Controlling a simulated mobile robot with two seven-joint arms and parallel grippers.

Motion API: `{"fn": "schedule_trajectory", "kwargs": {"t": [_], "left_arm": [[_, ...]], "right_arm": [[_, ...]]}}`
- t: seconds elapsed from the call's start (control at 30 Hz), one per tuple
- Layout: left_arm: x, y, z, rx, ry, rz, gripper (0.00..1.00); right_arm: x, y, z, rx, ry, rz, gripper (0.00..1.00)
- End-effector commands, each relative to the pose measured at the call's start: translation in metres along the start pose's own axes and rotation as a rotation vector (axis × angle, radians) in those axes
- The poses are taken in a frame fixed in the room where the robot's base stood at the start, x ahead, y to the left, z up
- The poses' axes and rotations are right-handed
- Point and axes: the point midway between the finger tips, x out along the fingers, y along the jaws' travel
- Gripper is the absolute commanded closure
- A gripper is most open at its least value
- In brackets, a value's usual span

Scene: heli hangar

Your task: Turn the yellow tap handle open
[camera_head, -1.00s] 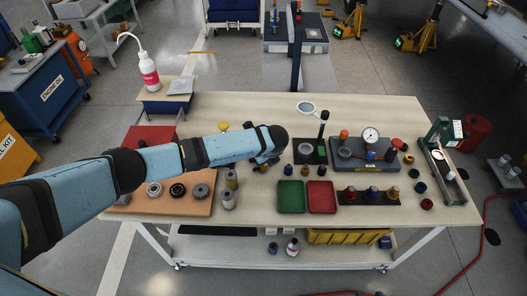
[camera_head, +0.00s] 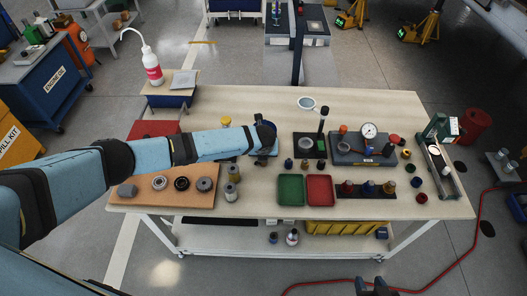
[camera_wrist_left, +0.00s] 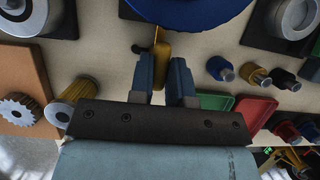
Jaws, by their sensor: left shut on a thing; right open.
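The yellow tap handle (camera_wrist_left: 161,50) shows in the left wrist view as a narrow upright piece beside a round blue part (camera_wrist_left: 190,10). My left gripper (camera_wrist_left: 163,72) is shut on the handle, with one finger on each side of it. In the head view my left arm reaches over the bench, and its wrist hides the handle and the fingers. A bit of blue (camera_head: 271,150) shows beside the wrist there. My right gripper (camera_head: 373,285) is at the bottom edge of the head view, open and empty, in front of the bench.
Green (camera_head: 291,190) and red (camera_head: 320,190) trays lie in front of the left wrist. A gauge block (camera_head: 362,150) stands to the right. Cylinders (camera_head: 232,182) and a brown board (camera_head: 150,199) with gears lie under the arm. The back of the bench (camera_head: 375,100) is mostly clear.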

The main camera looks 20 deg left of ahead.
Motion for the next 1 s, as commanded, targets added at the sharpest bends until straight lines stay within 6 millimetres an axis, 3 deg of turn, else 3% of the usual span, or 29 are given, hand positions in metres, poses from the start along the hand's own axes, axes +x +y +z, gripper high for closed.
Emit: {"fn": "schedule_trajectory", "kwargs": {"t": [0.43, 0.47, 0.57, 0.87, 1.0], "left_arm": [[0.0, 0.0, -0.001, 0.013, 0.0, -0.004, 1.0], [0.0, 0.0, -0.001, 0.013, 0.0, -0.004, 0.78], [0.0, 0.0, -0.001, 0.013, 0.0, -0.004, 0.57], [-0.002, 0.0, 0.0, 0.011, 0.0, -0.004, 0.57], [-0.016, 0.0, 0.001, 0.011, -0.001, -0.005, 0.57]], "right_arm": [[-0.001, 0.0, -0.002, -0.002, 0.002, -0.002, 0.57], [-0.001, 0.0, -0.002, -0.002, 0.003, -0.002, 0.57], [-0.001, -0.001, -0.003, -0.002, 0.006, -0.002, 0.57], [-0.001, -0.001, -0.004, -0.002, 0.006, -0.002, 0.57], [-0.002, -0.001, -0.004, -0.002, 0.005, -0.002, 0.57]]}}
